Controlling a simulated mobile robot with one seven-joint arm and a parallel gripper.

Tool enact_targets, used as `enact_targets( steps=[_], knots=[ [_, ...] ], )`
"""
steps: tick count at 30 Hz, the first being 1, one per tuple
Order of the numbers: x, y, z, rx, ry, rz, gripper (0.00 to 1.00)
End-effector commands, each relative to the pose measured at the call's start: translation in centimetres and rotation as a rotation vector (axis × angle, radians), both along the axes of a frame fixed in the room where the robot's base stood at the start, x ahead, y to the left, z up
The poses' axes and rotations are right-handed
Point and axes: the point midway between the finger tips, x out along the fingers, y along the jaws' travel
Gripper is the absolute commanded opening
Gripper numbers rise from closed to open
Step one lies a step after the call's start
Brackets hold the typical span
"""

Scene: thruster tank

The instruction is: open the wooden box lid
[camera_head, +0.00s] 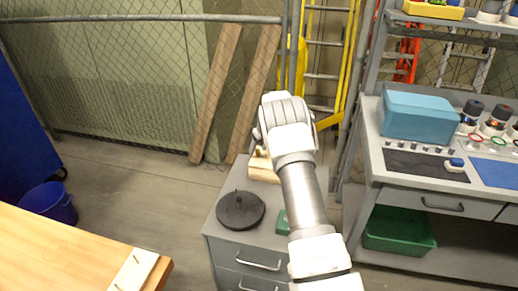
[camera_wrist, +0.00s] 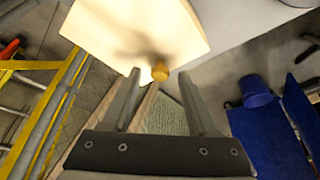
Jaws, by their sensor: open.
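The pale wooden box (camera_head: 262,172) stands on top of a grey drawer cabinet (camera_head: 258,196) in the head view, partly hidden behind my arm. In the wrist view its pale wooden face (camera_wrist: 130,30) fills the top, with a small round golden knob (camera_wrist: 160,73) at its edge. My gripper (camera_wrist: 161,76) is open, with its two fingers apart on either side of the knob in the picture. I cannot tell whether the fingers touch the knob. In the head view my arm hides the fingers.
A dark round disc (camera_head: 240,210) and a green item (camera_head: 283,222) share the cabinet top. A workbench with a blue box (camera_head: 418,118) stands at right. A wooden table (camera_head: 75,255) is at lower left, with a blue bucket (camera_head: 50,202) behind it. Wooden planks lean on the fence.

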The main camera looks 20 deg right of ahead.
Motion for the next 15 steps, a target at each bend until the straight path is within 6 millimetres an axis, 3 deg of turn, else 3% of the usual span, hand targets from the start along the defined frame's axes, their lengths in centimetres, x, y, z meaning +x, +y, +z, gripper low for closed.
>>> enact_targets(
  steps=[1, 10, 15],
  knots=[
    [-0.01, 0.0, 0.01, 0.0, 0.0, 0.0, 0.57],
    [-0.03, -0.02, 0.01, 0.0, 0.001, 0.0, 0.03],
    [-0.03, -0.02, 0.01, 0.0, 0.001, 0.0, 0.0]
  ],
)
